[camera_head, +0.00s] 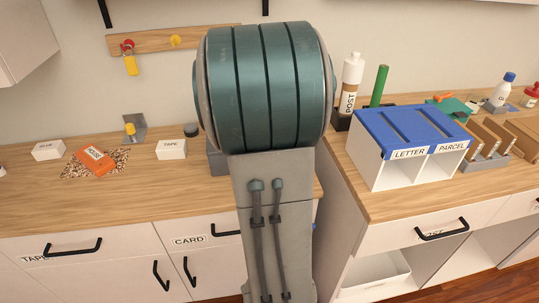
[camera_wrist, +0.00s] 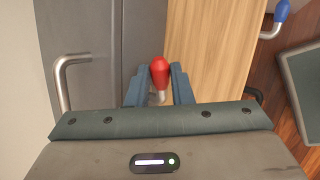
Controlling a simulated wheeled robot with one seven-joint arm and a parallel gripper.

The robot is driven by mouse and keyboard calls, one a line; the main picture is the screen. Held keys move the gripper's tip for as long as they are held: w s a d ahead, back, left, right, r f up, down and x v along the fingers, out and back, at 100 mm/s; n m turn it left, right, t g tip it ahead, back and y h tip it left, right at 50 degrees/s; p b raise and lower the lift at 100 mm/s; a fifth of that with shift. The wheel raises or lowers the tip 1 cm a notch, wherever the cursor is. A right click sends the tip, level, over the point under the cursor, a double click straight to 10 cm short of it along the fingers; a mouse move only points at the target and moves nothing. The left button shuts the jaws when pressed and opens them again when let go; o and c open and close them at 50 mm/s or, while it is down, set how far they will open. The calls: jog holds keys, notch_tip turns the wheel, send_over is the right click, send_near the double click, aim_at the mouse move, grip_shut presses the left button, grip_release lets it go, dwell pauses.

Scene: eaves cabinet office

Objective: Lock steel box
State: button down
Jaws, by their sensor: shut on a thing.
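In the wrist view my gripper (camera_wrist: 160,88) is closed around a red knob (camera_wrist: 159,69) on a short pale metal shank. The fingers sit on either side of the shank, and the base of the shank is hidden by my gripper. A grey metal surface (camera_wrist: 105,40) with a bent silver handle (camera_wrist: 65,80) lies to the left; it looks like the steel box. In the head view my arm covers the middle, hiding my gripper. A dark grey piece (camera_head: 217,160) shows beside the arm on the left counter; I cannot tell if it is the box.
A blue-tipped lever (camera_wrist: 281,12) shows at the wrist view's upper right, by a wooden surface (camera_wrist: 210,45). On the left counter are an orange block (camera_head: 95,161) and a TAPE box (camera_head: 171,149). A yellow padlock (camera_head: 131,65) hangs above. A blue-topped sorter (camera_head: 410,128) stands right.

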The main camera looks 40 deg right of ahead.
jog(key=shift+s+d+f+y+p, duration=0.15)
jog(key=shift+y+p, duration=0.45)
jog(key=shift+p, duration=0.3)
jog(key=shift+d+f+m+t+y+p, duration=0.1)
jog(key=shift+m+t+y+p, duration=0.25)
jog(key=shift+p, duration=0.3)
jog(key=shift+f+p, duration=0.1)
jog(key=shift+p, duration=0.45)
jog(key=shift+s+f+m+t+y+p, duration=0.1)
jog(key=shift+f+m+t+y+p, duration=0.3)
jog(key=shift+p, duration=0.5)
jog(key=c, duration=1.3)
grip_release()
jog(key=shift+d, duration=0.1)
jog(key=shift+r, duration=0.1)
